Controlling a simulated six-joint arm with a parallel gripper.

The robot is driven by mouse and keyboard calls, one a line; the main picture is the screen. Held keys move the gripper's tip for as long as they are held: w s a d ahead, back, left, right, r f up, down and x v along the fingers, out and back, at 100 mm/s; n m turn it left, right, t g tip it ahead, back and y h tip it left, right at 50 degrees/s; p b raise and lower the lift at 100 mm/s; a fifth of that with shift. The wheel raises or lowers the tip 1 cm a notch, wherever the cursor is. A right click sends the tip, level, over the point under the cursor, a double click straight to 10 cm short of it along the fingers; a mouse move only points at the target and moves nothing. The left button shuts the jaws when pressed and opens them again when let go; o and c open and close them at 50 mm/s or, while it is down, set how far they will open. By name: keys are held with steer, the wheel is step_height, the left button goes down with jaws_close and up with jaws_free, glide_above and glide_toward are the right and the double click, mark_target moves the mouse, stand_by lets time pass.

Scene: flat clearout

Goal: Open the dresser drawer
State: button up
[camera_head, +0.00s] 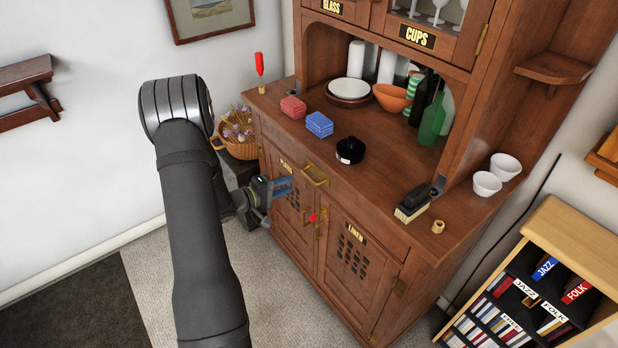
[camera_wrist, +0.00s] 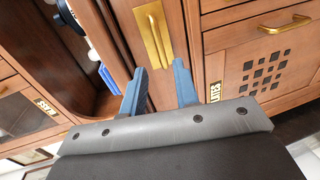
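The wooden dresser (camera_head: 385,215) has a drawer (camera_head: 360,200) under its worktop, with a front that looks flush and shut. The drawer's brass handle (camera_head: 315,175) sits above the doors. In the wrist view the handle (camera_wrist: 154,40) shows just beyond the fingertips, on a strip of wood seen turned on its side. My gripper (camera_head: 290,186) is in front of the dresser, left of the handle and slightly lower. Its blue fingers (camera_wrist: 160,67) are apart with nothing between them. The handle is not between the fingers.
Two lattice doors, PLATES and LINEN (camera_head: 355,260), lie below, with a red item (camera_head: 312,217) by their handles. The worktop holds a black pot (camera_head: 350,150), blue (camera_head: 319,124) and red (camera_head: 293,107) stacks and a brush (camera_head: 412,203). A basket (camera_head: 238,135) stands left; carpet (camera_head: 260,300) is clear in front.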

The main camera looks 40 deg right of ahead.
mark_target(309, 176)
steer(key=d, duration=0.3)
steer(key=d+f, duration=0.1)
steer(key=d, duration=0.5)
steer(key=shift+d+f, duration=0.2)
steer(key=shift+f, duration=0.2)
steer(key=shift+c, duration=0.5)
jaws_close()
